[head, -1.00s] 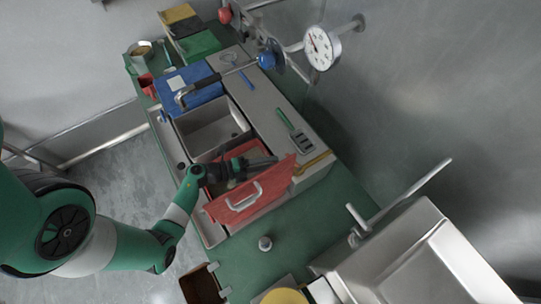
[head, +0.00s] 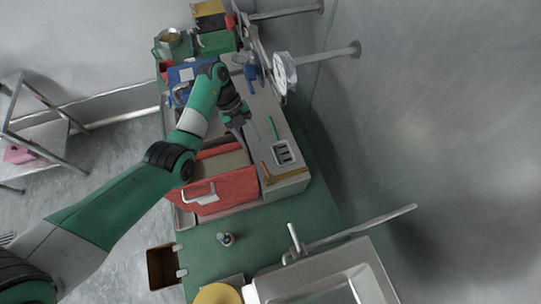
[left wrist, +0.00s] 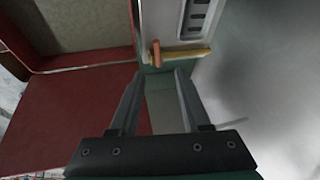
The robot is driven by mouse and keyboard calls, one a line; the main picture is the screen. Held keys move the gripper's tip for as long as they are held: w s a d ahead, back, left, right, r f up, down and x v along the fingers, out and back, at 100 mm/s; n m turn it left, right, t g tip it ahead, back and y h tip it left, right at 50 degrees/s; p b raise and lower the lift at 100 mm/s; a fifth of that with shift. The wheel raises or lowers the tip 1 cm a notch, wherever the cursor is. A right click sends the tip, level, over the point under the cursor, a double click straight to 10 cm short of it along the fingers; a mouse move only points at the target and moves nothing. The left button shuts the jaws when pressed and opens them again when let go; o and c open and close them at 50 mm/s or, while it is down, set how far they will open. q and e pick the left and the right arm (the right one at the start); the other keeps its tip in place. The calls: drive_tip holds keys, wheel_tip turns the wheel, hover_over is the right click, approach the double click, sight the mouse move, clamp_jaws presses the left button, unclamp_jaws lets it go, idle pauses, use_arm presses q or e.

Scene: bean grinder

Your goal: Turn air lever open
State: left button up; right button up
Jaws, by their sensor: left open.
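I cannot clearly make out which part there is the air lever. My left gripper (head: 244,133) is above the grey machine top, near the red bin, with its fingers pointing down in the head view. The gauge and valve are farther back, apart from the fingers. In the left wrist view the two fingers (left wrist: 155,78) are spread with nothing between them. My right gripper is not in view.
A red bin (head: 228,191) with a white handle stands on the green bench (head: 300,228). A steel sink (head: 330,278) is at the front right. Pipes run along the wall.

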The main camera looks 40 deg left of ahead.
sight(263, 166)
use_arm(q)
drive_tip(key=x, duration=0.4)
drive_tip(key=b+x, duration=0.1)
drive_tip(key=x, duration=0.2)
drive_tip(key=b+x, duration=0.1)
drive_tip(key=x, duration=0.3)
drive_tip(key=shift+s+f, duration=0.25)
drive_tip(key=shift+f, duration=0.1)
clamp_jaws()
idle(0.9)
